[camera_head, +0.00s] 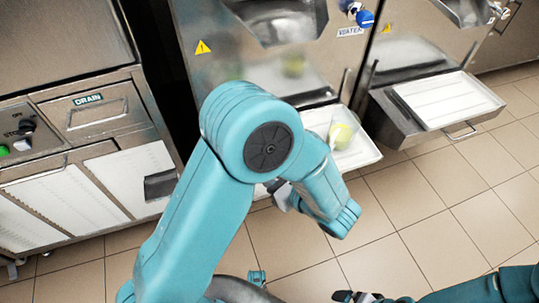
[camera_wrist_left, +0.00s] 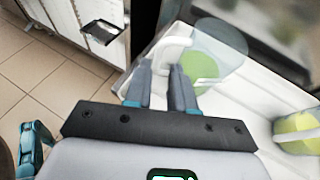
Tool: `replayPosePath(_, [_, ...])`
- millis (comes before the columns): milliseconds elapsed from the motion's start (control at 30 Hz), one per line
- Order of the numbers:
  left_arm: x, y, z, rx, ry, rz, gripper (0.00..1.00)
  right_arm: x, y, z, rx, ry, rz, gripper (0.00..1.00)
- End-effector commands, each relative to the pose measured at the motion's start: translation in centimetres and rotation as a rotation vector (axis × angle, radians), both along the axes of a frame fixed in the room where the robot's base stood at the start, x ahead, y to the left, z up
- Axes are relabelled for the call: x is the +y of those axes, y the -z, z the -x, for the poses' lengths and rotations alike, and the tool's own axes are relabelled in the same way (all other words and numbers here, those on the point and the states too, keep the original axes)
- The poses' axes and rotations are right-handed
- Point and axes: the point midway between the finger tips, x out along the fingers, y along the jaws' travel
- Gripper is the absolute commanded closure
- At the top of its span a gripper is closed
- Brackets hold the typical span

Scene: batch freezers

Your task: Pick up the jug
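A clear jug with yellow-green contents (camera_wrist_left: 203,66) and a pale handle (camera_wrist_left: 171,46) is in front of my left gripper in the left wrist view. My left gripper (camera_wrist_left: 161,70) has its two fingers on either side of that handle, close together with the handle filling the narrow gap. In the head view my own arm hides this jug and most of the left gripper (camera_head: 283,192). A second clear jug with yellow-green contents (camera_head: 341,134) stands on the white tray; it also shows at the right of the left wrist view (camera_wrist_left: 297,132). My right gripper (camera_head: 356,296) is at the bottom edge, its opening unclear.
The white tray (camera_head: 364,154) juts from the steel freezer (camera_head: 400,52). Another freezer's tray (camera_head: 450,98) is to the right. A steel cabinet with a DRAIN drawer (camera_head: 98,112) stands at left. The tiled floor (camera_head: 425,235) in front is clear.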

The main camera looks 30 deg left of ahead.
Motion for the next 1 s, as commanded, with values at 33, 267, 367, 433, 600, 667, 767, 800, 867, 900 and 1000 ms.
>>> replayPosePath(33, [0.9, 0.5, -0.2, 0.002, -0.004, 0.001, 0.76, 0.0, 0.3, 0.0, 0.000, 0.000, 0.000, 0.00])
replayPosePath(267, [2.6, 1.2, -0.9, 0.000, -0.002, 0.002, 0.76, 0.0, 0.6, 0.0, 0.000, 0.000, 0.000, 0.00])
replayPosePath(367, [3.9, 1.9, -1.1, 0.001, -0.005, 0.002, 0.76, 0.0, 1.0, 0.0, 0.000, 0.000, 0.000, 0.00])
replayPosePath(433, [5.0, 2.4, -1.4, 0.001, -0.006, 0.001, 0.76, 0.0, 1.3, 0.0, 0.000, 0.000, 0.000, 0.00])
replayPosePath(600, [6.6, 3.1, -2.1, 0.000, -0.003, 0.002, 0.76, 0.0, 1.5, 0.0, 0.000, 0.000, 0.000, 0.00])
replayPosePath(667, [6.8, 3.1, -2.2, 0.000, -0.003, 0.003, 0.76, 0.0, 1.5, 0.0, 0.000, 0.000, 0.000, 0.00])
replayPosePath(767, [6.8, 3.1, -2.2, 0.000, -0.001, 0.003, 0.76, 0.0, 1.5, 0.0, 0.000, 0.000, 0.000, 0.00])
replayPosePath(800, [6.8, 3.1, -2.2, 0.000, -0.001, 0.003, 0.76, 0.0, 1.5, 0.0, 0.000, 0.000, 0.000, 0.00])
replayPosePath(867, [6.8, 3.1, -2.2, 0.000, -0.001, 0.002, 0.76, 0.0, 1.5, 0.0, 0.000, 0.000, 0.000, 0.00])
replayPosePath(900, [6.8, 3.1, -2.2, 0.000, -0.001, 0.002, 0.89, 0.0, 1.5, 0.0, 0.000, 0.000, 0.000, 0.00])
replayPosePath(1000, [6.8, 3.1, -2.2, 0.000, -0.001, 0.002, 1.00, 0.0, 1.5, 0.0, 0.000, 0.000, 0.000, 0.00])
